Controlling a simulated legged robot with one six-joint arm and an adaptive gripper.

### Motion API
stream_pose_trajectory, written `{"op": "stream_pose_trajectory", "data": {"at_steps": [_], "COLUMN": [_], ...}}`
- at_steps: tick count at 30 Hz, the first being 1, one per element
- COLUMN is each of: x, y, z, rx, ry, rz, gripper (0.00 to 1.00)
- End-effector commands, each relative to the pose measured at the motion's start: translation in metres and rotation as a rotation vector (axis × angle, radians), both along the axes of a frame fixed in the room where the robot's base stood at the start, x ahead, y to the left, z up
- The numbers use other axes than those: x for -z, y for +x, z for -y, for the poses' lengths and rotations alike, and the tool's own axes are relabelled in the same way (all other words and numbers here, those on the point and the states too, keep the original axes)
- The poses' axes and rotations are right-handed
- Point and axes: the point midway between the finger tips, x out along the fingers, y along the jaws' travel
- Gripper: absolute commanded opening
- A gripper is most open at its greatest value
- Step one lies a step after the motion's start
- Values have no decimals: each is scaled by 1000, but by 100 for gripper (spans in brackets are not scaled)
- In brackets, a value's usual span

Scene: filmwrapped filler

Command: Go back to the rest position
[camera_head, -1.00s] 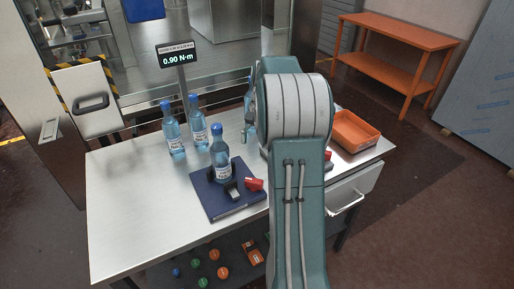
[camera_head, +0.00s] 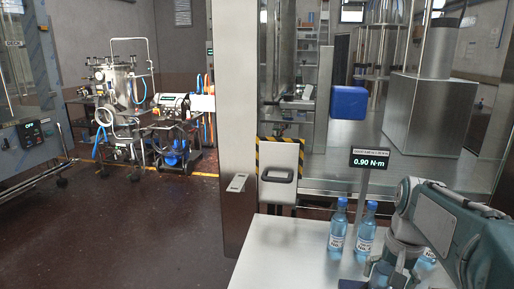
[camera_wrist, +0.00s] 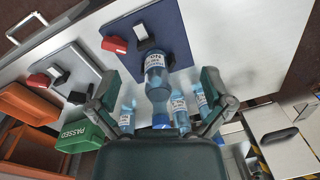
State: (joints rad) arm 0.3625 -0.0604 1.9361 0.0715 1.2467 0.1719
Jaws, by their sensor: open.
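My gripper (camera_wrist: 160,88) is open, its two dark green fingers spread wide in the wrist view. A blue-capped bottle (camera_wrist: 156,78) shows between the fingers, with a gap on both sides. It stands on a dark blue pad (camera_wrist: 168,22). In the head view my arm comes in from the right, and my gripper (camera_head: 383,270) is low at the picture's edge, partly cut off. Two capped bottles (camera_head: 338,226) (camera_head: 366,230) stand left of it on the white table (camera_head: 280,255). Another bottle (camera_head: 427,259) is partly hidden by my arm.
A torque display (camera_head: 369,159) reading 0.90 N·m stands behind the bottles. A green PASSED tray (camera_wrist: 78,136), orange trays (camera_wrist: 30,103) and red and black clamp-like pieces (camera_wrist: 115,44) lie around the pad. A metal post (camera_head: 238,120) and glazed machine stand behind; open floor (camera_head: 130,220) lies left.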

Motion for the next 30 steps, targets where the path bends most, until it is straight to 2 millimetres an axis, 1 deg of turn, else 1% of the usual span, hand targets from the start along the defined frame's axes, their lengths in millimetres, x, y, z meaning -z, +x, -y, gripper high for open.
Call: {"op": "stream_pose_trajectory", "data": {"at_steps": [1, 6, 11, 15, 18, 21, 24, 30], "x": [-5, -13, -12, -6, 0, 4, 6, 6], "y": [-10, -41, -72, -98, -112, -120, -123, -123], "z": [-14, -53, -83, -104, -113, -118, -120, -120], "rx": [-42, -181, -311, -420, -480, -517, -530, -530], "ry": [-19, -77, -128, -165, -185, -197, -202, -202], "rz": [34, 147, 256, 353, 407, 439, 453, 453], "gripper": [100, 100, 100, 100, 100, 100, 100, 100]}}
